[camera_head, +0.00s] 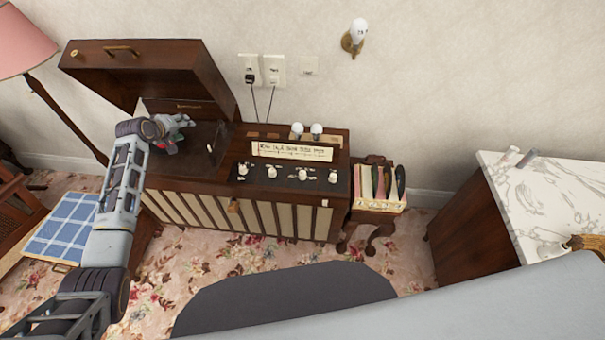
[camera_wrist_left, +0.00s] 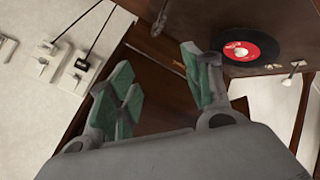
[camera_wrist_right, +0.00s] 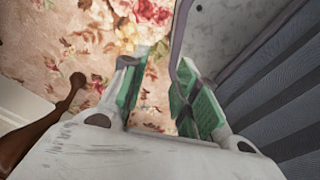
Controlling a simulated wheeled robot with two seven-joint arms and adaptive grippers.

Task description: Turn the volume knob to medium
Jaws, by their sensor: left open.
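A dark wooden record console (camera_head: 285,202) stands against the wall with its left lid (camera_head: 150,62) raised. A row of several pale knobs runs along its dark control panel: a far left knob (camera_head: 242,169), two middle ones (camera_head: 272,172) (camera_head: 302,174) and a far right knob (camera_head: 332,176). Their small labels are too small to read, so I cannot tell which is the volume knob. My left gripper (camera_head: 178,130) is over the open turntable bay, left of the knobs, open and empty in the left wrist view (camera_wrist_left: 160,80). My right gripper (camera_wrist_right: 158,78) is open and empty over the carpet.
A black record with a red label (camera_wrist_left: 245,50) shows in the left wrist view. A label card (camera_head: 292,151) and two bulbs (camera_head: 307,130) are behind the knobs. A small record stand (camera_head: 378,190) is right of the console; a marble-topped cabinet (camera_head: 560,195) is farther right.

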